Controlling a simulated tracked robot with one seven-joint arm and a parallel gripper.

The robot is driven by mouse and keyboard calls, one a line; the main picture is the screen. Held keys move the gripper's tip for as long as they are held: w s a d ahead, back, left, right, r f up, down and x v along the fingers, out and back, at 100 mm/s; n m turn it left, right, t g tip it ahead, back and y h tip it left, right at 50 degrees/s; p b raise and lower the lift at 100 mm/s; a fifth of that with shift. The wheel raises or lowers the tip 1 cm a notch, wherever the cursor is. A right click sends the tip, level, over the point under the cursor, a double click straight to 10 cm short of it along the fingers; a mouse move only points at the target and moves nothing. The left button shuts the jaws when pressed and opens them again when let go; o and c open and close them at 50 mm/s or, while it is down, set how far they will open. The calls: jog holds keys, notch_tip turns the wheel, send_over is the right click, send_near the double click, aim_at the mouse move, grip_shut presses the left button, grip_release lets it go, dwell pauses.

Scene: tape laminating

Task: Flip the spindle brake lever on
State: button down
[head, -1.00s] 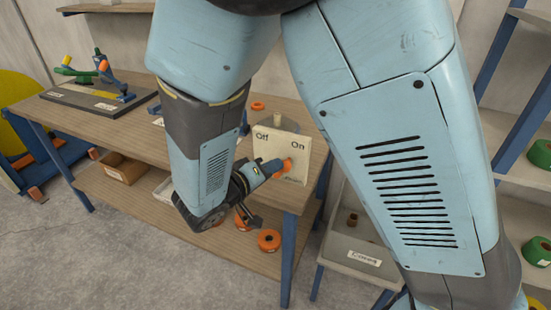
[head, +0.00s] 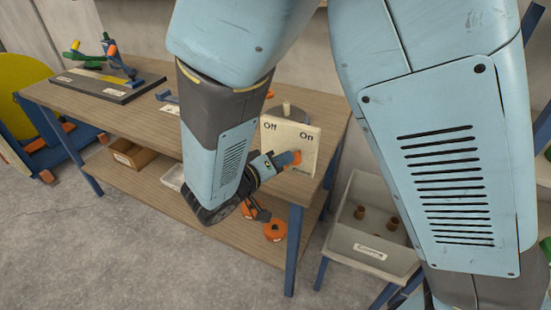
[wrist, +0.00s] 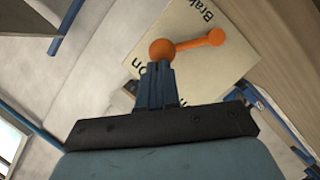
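The brake panel is a cream plate (head: 282,143) marked Off on the left and On on the right, standing at the right end of the bench. Its orange lever (wrist: 190,45) has a large ball knob at one end. In the wrist view the knob end leans toward the On mark. My gripper (wrist: 160,67) has its two dark blue fingers close together, with tips right at the knob; no gap shows between them. I cannot tell whether they touch it. In the head view my gripper (head: 280,160) partly covers the lever, and only some orange (head: 296,157) shows.
The wooden bench (head: 150,115) carries a dark board with a blue and green fixture (head: 105,80) at the far left. Orange rolls (head: 275,231) lie on its lower shelf. A grey bin (head: 372,240) with several brown pieces stands right of the bench.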

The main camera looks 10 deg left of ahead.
jog(key=w+a+r+v, duration=0.1)
jog(key=v, duration=1.1)
jog(key=shift+a+r, duration=0.45)
jog(key=shift+a, duration=0.15)
jog(key=shift+s, duration=0.1)
jog(key=w+d+r+m+g, duration=0.1)
jog(key=w+d+r+g, duration=0.15)
jog(key=d, duration=0.55)
jog(key=w+d+r+m+g, duration=0.1)
jog(key=w+d+r+g, duration=0.1)
jog(key=w+d+g, duration=0.35)
jog(key=w+d+r+m+g, duration=0.1)
jog(key=d+r+g, duration=0.1)
jog(key=d, duration=0.8)
jog(key=s+d+r+t+y, duration=0.1)
jog(key=s+d+r+y, duration=0.2)
jog(key=d, duration=0.5)
jog(key=s+d+r+m+t+y, duration=0.1)
jog(key=s+d+r+y, duration=0.2)
jog(key=d, duration=0.6)
notch_tip(320, 180, up, 3)
jog(key=shift+d+f+m+y, duration=0.2)
jog(key=shift+f+m+y, duration=0.1)
jog(key=shift+y, duration=0.4)
